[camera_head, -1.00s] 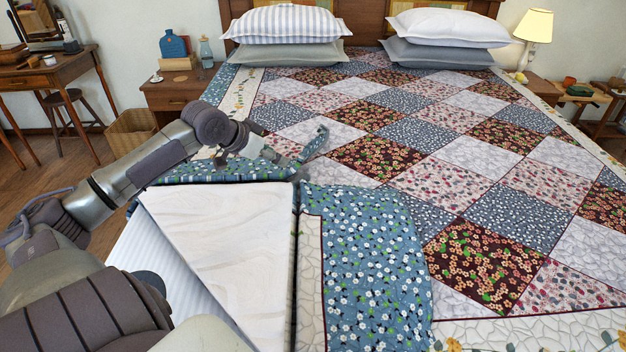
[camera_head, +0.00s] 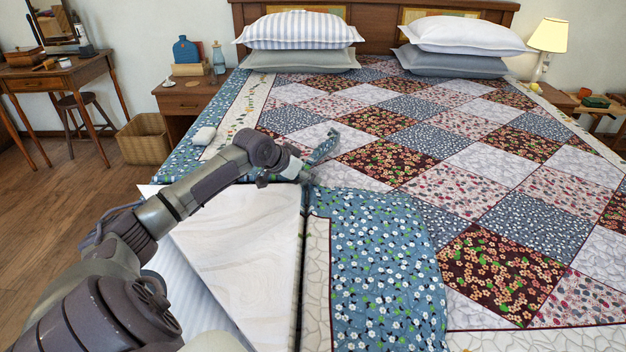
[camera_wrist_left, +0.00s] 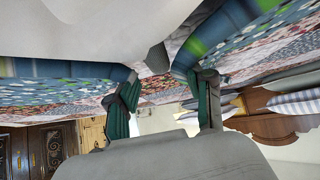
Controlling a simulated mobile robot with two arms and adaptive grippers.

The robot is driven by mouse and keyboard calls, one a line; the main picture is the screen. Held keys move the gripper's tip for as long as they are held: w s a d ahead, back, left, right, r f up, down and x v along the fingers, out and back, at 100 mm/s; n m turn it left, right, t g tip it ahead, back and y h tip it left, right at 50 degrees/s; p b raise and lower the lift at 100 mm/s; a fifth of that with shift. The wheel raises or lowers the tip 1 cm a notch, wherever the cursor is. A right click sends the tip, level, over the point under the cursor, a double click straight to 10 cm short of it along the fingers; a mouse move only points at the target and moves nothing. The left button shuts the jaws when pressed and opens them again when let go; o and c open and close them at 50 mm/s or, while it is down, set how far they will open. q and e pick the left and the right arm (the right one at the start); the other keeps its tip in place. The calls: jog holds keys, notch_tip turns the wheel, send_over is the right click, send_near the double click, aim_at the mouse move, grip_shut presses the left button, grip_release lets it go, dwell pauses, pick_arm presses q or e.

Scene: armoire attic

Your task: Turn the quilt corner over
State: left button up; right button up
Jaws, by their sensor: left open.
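The patchwork quilt (camera_head: 405,185) covers the bed. Near its front left, a pale marbled triangular area (camera_head: 235,245), which looks like the quilt's underside, faces up beside a blue flowered strip (camera_head: 375,265). The gripper is open at the inner end of the pale area. In the left wrist view its two green-padded fingers (camera_wrist_left: 163,102) are apart, with quilt cloth (camera_wrist_left: 60,92) close around them. The head view does not show whether they touch it. My right gripper is not in view.
Striped and white pillows (camera_head: 300,28) lie at the headboard (camera_head: 375,18). A nightstand (camera_head: 187,98) and a wicker basket (camera_head: 145,138) stand left of the bed. A lit lamp (camera_head: 547,36) stands at the right. The quilt's middle is clear.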

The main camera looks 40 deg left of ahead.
pick_arm(q)
jog(key=x, duration=0.3)
jog(key=shift+w+f, duration=0.1)
jog(key=shift+w, duration=0.05)
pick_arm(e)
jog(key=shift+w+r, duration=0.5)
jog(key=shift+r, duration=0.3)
pick_arm(q)
grip_shut()
